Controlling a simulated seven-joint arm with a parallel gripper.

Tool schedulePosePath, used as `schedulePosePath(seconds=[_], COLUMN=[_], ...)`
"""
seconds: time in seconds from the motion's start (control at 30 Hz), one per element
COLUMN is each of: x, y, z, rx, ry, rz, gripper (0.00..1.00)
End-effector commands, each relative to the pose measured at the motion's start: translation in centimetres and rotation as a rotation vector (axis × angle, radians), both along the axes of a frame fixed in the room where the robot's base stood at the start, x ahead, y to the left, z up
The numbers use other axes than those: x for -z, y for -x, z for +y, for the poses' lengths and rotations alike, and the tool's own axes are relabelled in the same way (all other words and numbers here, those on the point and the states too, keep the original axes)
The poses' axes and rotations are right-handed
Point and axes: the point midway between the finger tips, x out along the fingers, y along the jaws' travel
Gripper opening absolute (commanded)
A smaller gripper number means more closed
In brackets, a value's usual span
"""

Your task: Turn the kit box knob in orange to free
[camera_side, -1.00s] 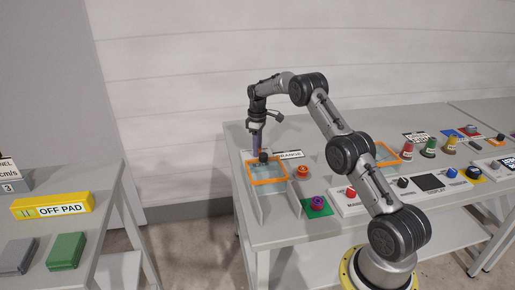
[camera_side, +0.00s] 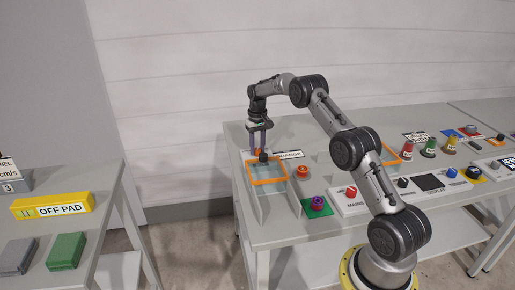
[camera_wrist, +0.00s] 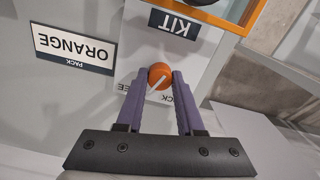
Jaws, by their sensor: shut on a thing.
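The kit box knob (camera_wrist: 160,76) is a round orange knob with a white pointer line, on a light panel below an upside-down KIT label (camera_wrist: 174,23). The line slants from upper right to lower left in the wrist view. My gripper (camera_wrist: 159,80) has its two purple fingers shut on the knob, one each side. In the side view my gripper (camera_side: 259,151) points straight down at the back of the orange-rimmed box (camera_side: 268,182).
An upside-down ORANGE PACK sign (camera_wrist: 73,49) lies left of the knob. In the side view, a red-orange knob (camera_side: 303,171) and a purple knob on a green plate (camera_side: 317,203) stand right of the box. A MAINS panel (camera_side: 350,208) is farther right.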

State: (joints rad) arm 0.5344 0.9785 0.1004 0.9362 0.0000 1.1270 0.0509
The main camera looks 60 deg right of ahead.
Motion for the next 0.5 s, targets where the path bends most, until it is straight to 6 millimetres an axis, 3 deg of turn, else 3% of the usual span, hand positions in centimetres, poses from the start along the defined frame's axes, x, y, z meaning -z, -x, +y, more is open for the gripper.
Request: schedulePosePath(seconds=[0.5], x=[-0.14], y=[-0.05], z=[-0.03], rx=[0.14], ry=[0.002], rz=[-0.002], gripper=[0.0])
